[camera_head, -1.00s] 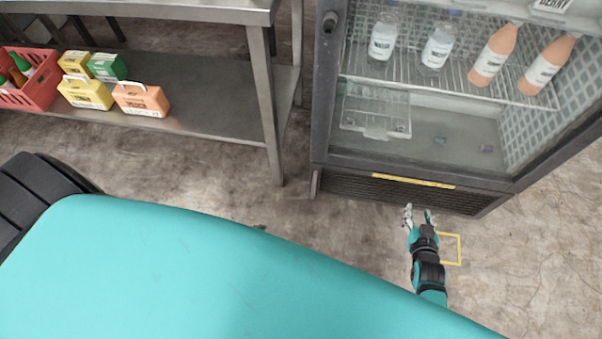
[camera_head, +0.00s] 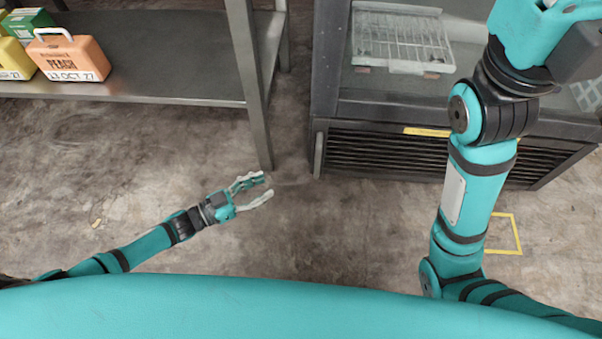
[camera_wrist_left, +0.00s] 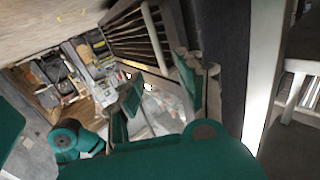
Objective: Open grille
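The grille (camera_head: 390,155) is a dark panel of horizontal slats along the bottom of the glass-fronted cabinet. It is closed flush with the front, with a light vertical strip (camera_head: 318,155) at its left end. My left gripper (camera_head: 256,190) is in front of the cabinet and left of the grille, apart from it. Its fingers are spread, with nothing between them. Dark slats (camera_wrist_left: 135,38) also show in the left wrist view. My right arm (camera_head: 470,195) rises in front of the grille's right half and hides part of it; its gripper is out of frame.
A steel shelf unit (camera_head: 165,60) stands at left, its leg (camera_head: 252,100) near the cabinet. An orange box (camera_head: 72,58) lies on its lower shelf. A wire rack (camera_head: 400,40) is inside the cabinet. A yellow floor marking (camera_head: 518,235) is at right. Floor before the grille is mostly clear.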

